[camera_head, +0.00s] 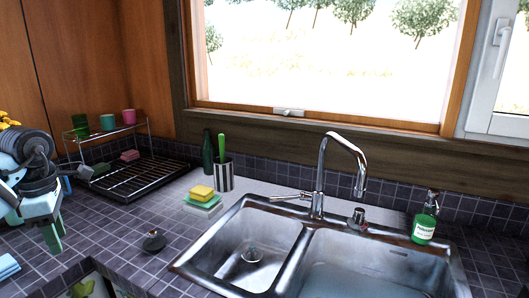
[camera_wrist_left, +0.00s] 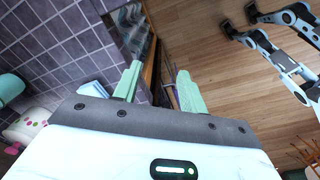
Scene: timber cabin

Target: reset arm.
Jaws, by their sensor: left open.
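My left gripper (camera_head: 52,236) is at the left edge of the head view, above the tiled counter beside the drying rack. Its pale green fingers point down. In the left wrist view the two fingers (camera_wrist_left: 158,85) stand apart with nothing between them, near the edge of the tiled counter (camera_wrist_left: 62,48) with the wooden floor beyond. My right gripper is not clearly seen in either view.
A double steel sink (camera_head: 300,243) with a faucet (camera_head: 320,180) fills the front right. A black drying rack (camera_head: 130,170), sponges (camera_head: 202,193), a utensil holder (camera_head: 223,174) and a green soap bottle (camera_head: 425,220) stand behind. A dark stopper (camera_head: 153,241) lies on the counter.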

